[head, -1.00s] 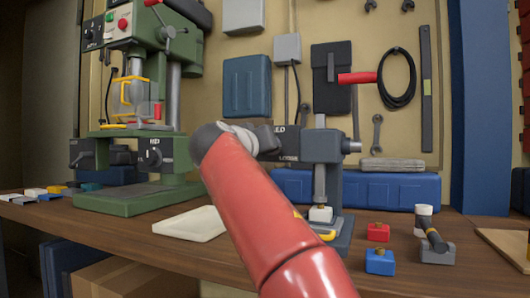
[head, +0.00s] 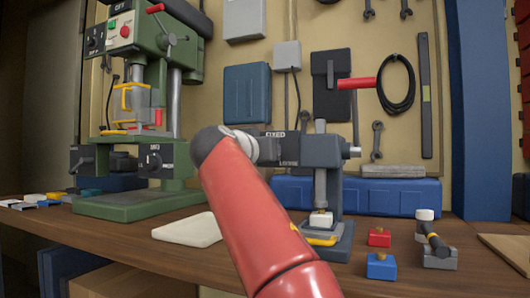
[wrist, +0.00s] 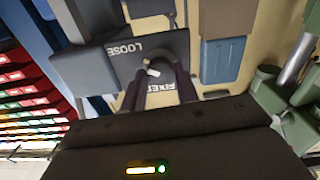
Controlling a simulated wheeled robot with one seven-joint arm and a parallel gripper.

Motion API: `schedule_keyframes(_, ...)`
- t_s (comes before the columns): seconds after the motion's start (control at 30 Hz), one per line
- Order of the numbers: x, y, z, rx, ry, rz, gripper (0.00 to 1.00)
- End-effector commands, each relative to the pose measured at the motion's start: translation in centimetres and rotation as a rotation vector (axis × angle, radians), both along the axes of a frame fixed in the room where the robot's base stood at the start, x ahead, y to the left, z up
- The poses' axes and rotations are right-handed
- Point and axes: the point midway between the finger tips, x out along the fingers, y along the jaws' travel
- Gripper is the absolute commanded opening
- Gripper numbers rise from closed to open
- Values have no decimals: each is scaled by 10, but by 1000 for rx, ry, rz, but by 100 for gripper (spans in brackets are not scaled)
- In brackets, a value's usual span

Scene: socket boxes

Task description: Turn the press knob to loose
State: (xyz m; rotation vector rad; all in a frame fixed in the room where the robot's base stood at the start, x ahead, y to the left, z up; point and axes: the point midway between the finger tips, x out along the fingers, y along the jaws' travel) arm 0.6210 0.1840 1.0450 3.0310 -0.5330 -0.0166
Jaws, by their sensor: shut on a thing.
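The small grey press (head: 322,150) stands on the bench, with a red-gripped lever (head: 356,83) at its upper right. Its dark head carries the words FIXED above and LOOSE below in the head view. My gripper (wrist: 160,78) is shut on the press knob (wrist: 153,69) in the wrist view, its dark fingers on both sides of it. The label plate (wrist: 130,48) shows LOOSE at upper left and FIXED near the fingers. A pale mark shows on the knob, but I cannot tell its exact setting. My red arm hides the knob in the head view.
A green drill press (head: 140,120) stands at the left, a white tray (head: 188,230) before it. A red block (head: 379,237), a blue block (head: 381,266) and a grey block with a lever (head: 438,258) lie right of the press. A blue case (head: 385,196) lies behind.

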Motion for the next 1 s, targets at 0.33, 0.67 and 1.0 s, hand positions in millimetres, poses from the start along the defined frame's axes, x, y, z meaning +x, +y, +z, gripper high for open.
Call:
schedule_keyframes(0.33, 0, 0, -2, -1, 3, 0, 52)
schedule_keyframes(0.67, -11, 6, -2, -2, 1, 3, 52)
schedule_keyframes(1.0, -63, 24, -3, 0, 2, 3, 52)
